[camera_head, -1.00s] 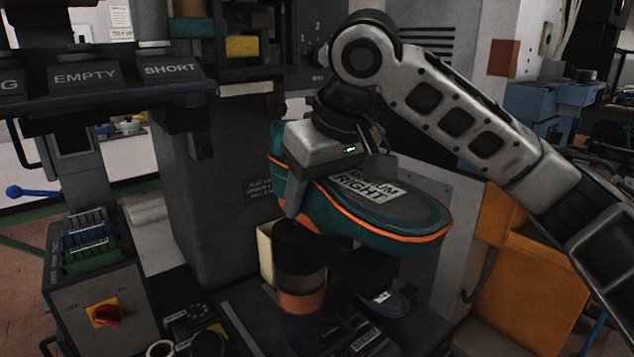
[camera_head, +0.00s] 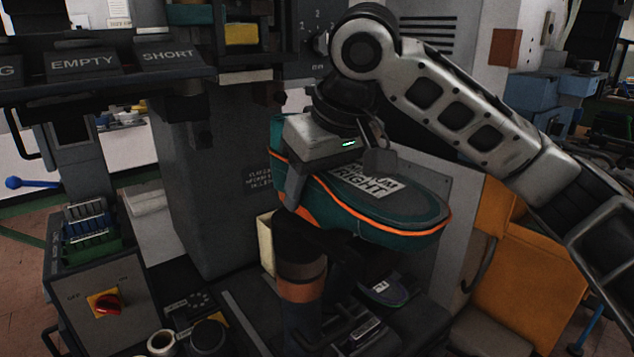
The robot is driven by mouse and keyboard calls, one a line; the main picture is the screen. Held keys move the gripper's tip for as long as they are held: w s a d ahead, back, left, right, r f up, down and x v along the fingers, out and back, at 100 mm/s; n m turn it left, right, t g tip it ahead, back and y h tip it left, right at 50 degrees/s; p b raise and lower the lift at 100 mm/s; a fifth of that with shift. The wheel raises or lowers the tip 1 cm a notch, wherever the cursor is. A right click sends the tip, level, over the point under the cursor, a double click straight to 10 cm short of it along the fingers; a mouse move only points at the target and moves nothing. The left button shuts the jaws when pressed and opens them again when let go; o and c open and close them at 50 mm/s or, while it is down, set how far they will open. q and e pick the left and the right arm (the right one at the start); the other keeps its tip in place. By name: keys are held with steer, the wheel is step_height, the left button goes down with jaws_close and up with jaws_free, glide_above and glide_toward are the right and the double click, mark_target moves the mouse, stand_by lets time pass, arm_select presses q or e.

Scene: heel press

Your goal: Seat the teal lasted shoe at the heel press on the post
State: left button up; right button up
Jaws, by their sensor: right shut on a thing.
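The teal lasted shoe (camera_head: 400,212) is upside down, with its dark sole and a white label reading "RIGHT" facing up and an orange line around its edge. My right gripper (camera_head: 328,175) is shut on the shoe near its left end. The post (camera_head: 302,270), dark with a brown-orange band, stands just below the shoe's left part. I cannot tell whether the shoe touches the post top. The heel press (camera_head: 215,190) is the tall dark grey machine behind and to the left. My left gripper is not in view.
A control box (camera_head: 105,290) with a red switch stands at the lower left. Shelf bins labelled "EMPTY" (camera_head: 82,64) and "SHORT" hang above. An orange panel (camera_head: 535,275) stands at the right. Another small labelled item (camera_head: 384,291) lies below the shoe.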

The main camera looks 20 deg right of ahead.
steer(key=shift+f, duration=0.45)
stand_by(0.4)
steer(key=o, duration=1.1)
steer(key=shift+o, duration=0.8)
steer(key=shift+f, duration=0.15)
steer(key=p+v, duration=0.2)
steer(key=v, duration=1.4)
